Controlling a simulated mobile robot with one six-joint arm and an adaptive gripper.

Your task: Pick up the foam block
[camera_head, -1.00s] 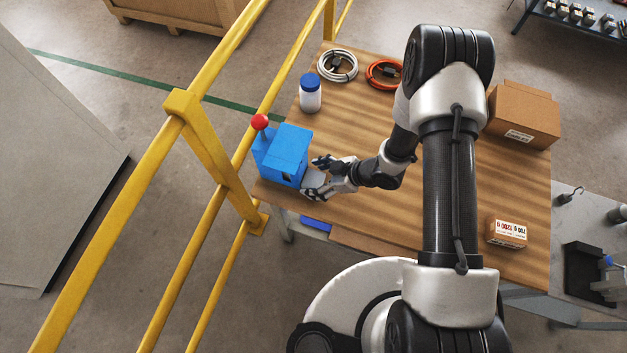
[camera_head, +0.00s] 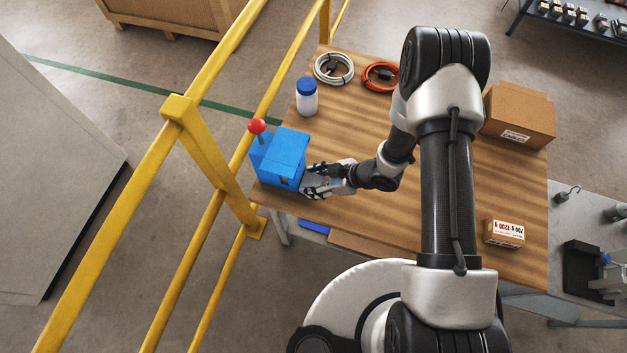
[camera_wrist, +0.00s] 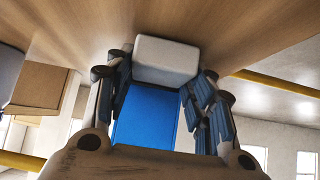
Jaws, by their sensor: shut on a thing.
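The foam block appears to be the pale grey-white block (camera_wrist: 167,58) in the wrist view. It is between the fingertips, close to the wood tabletop, which fills the top of that picture. My gripper (camera_head: 314,181) is at the table's front left corner, beside a blue box, with its fingers closed on the block from both sides. In the head view the fingers largely hide the block. I cannot tell whether the block still touches the table.
The blue box (camera_head: 279,156) with a red-knobbed lever (camera_head: 257,126) stands just left of my gripper. Yellow rails (camera_head: 207,165) run along the left. A blue-capped bottle (camera_head: 307,100), cable coils (camera_head: 333,68), a cardboard box (camera_head: 519,116) and a small carton (camera_head: 504,233) lie elsewhere. The table's middle is clear.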

